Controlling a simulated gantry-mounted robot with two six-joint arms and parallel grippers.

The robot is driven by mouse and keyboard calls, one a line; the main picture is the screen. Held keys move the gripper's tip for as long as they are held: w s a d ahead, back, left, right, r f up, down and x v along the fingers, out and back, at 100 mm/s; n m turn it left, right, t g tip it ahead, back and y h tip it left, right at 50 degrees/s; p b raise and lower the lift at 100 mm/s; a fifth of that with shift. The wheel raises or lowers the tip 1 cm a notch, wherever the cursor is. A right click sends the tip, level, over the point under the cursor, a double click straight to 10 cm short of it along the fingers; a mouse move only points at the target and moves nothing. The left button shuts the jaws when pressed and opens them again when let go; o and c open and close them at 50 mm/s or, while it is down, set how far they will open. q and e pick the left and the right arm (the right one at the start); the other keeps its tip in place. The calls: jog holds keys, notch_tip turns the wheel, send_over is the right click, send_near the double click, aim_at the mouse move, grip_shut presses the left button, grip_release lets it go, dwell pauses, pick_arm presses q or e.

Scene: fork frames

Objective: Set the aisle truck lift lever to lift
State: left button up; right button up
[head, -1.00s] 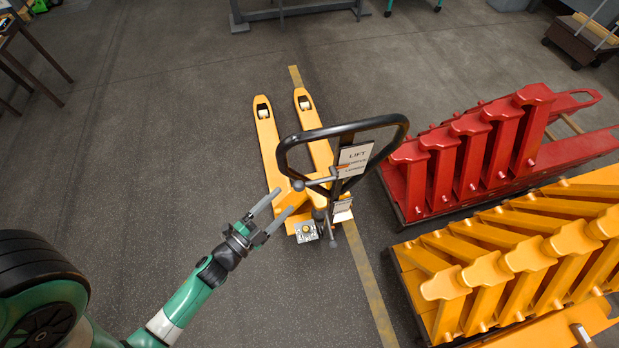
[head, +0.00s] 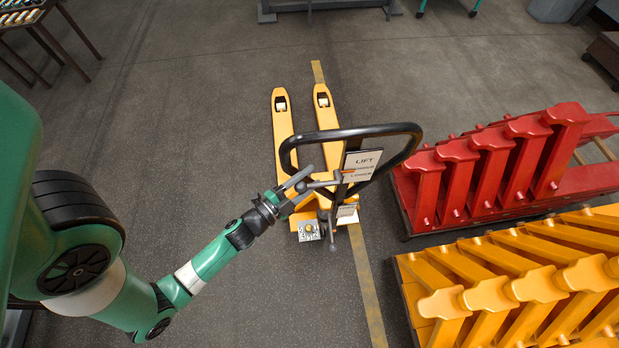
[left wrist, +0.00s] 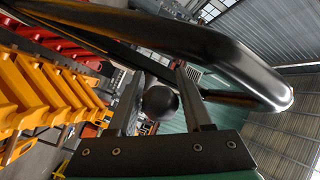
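The yellow aisle truck (head: 283,120) stands mid-floor with its forks pointing away. Its black loop handle (head: 405,130) carries a white plate (head: 362,160) reading LIFT at the top, with smaller words below. The lift lever (head: 325,183) sticks out left from the handle post beside the plate, around the lower words. My left gripper (head: 297,186) is at the lever's left end. In the left wrist view, the lever's black ball knob (left wrist: 160,102) sits between the two open fingers, with gaps visible on both sides. My right gripper is not in view.
Red fork frames (head: 490,165) and yellow fork frames (head: 510,280) stand in rows on the right, close to the truck. A table (head: 40,30) is at the far left. The floor left of the truck is clear.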

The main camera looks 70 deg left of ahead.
pick_arm(q)
grip_shut()
dwell(1.1)
